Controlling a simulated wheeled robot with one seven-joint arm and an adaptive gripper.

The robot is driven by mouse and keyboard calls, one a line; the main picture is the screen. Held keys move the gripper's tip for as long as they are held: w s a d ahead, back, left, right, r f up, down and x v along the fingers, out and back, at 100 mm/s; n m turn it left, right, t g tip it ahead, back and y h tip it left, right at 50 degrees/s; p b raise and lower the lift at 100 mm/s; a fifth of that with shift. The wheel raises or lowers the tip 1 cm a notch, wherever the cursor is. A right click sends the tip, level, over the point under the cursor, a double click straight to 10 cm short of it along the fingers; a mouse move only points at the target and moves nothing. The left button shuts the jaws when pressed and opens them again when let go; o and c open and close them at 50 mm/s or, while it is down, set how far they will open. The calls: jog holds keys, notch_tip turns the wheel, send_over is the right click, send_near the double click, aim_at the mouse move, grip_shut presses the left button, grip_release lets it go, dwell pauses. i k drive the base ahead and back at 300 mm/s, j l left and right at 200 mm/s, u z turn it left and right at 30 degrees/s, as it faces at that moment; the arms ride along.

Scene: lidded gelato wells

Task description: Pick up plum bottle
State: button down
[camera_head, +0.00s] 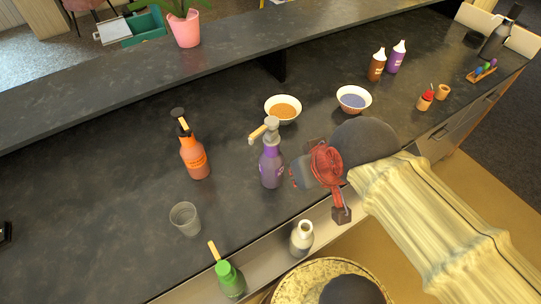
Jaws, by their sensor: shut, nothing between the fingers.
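A purple bottle (271,168) with a grey pump top and a pale wooden-looking spout stands upright on the dark counter, near the middle of the view. It is the nearest purple bottle to my gripper. A smaller purple bottle (396,60) with a white tip stands at the far back right. My gripper (325,172), red and dark grey, is just right of the pump bottle, over the counter's front part. It is shut and holds nothing. The picture does not clearly show whether it touches the bottle.
An orange bottle (194,158) and a clear cup (185,219) stand to the left. Two bowls, one with orange contents (283,121) and one with blue contents (353,111), are behind. A green bottle (229,278) and a white bottle (301,241) stand at the front edge.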

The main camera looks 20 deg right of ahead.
aim_at(272, 161)
jog(key=k+j+z, duration=0.15)
jog(key=k+z, duration=0.6)
